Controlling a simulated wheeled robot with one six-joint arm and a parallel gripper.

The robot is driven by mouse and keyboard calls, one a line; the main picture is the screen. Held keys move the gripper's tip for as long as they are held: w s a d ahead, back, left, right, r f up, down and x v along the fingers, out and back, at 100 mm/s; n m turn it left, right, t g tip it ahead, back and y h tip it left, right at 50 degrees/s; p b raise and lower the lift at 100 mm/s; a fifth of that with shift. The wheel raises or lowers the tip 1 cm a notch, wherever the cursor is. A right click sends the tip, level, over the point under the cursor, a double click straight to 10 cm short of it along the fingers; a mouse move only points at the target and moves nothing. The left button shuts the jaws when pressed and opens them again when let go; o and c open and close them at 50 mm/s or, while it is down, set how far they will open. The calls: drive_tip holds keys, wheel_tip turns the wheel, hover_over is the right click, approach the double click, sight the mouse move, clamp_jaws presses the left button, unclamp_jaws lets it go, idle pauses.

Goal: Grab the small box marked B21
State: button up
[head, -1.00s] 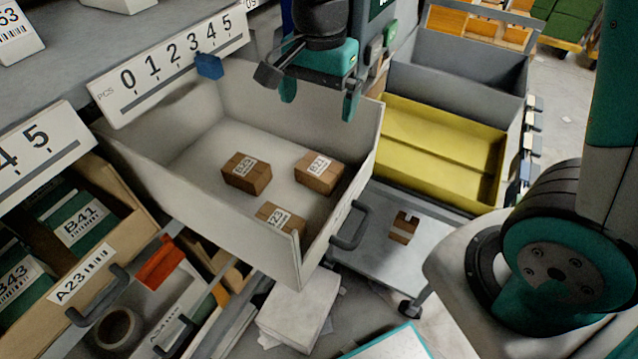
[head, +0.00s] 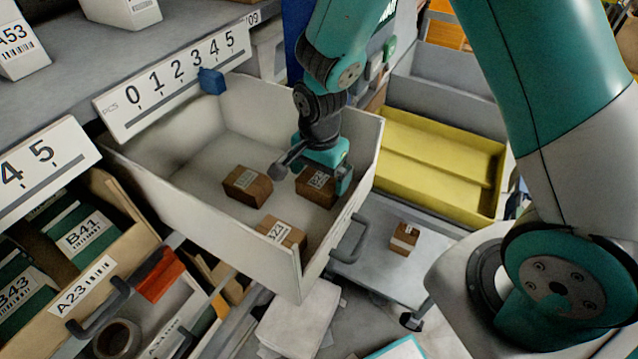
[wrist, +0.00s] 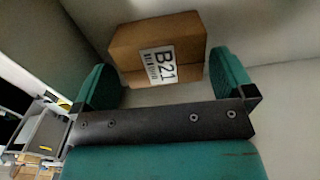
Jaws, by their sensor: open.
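In the head view this box (head: 314,193) sits at the right of the open white drawer, partly covered by my gripper (head: 320,174). My gripper is open and low over it, pointing down; in the wrist view its fingers (wrist: 165,80) stand on either side of the box's near part. I cannot tell whether either finger touches it.
Two similar boxes lie in the drawer (head: 190,215): one to the left (head: 247,186), one in front (head: 282,235). The drawer walls rise around them. A yellow bin (head: 440,150) stands to the right, and another small box (head: 404,239) lies on a grey surface outside.

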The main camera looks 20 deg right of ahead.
sight(320, 179)
drive_tip(key=shift+f, duration=1.55)
drive_tip(key=c, duration=0.7)
drive_tip(key=shift+o, duration=0.2)
drive_tip(key=shift+r, duration=0.1)
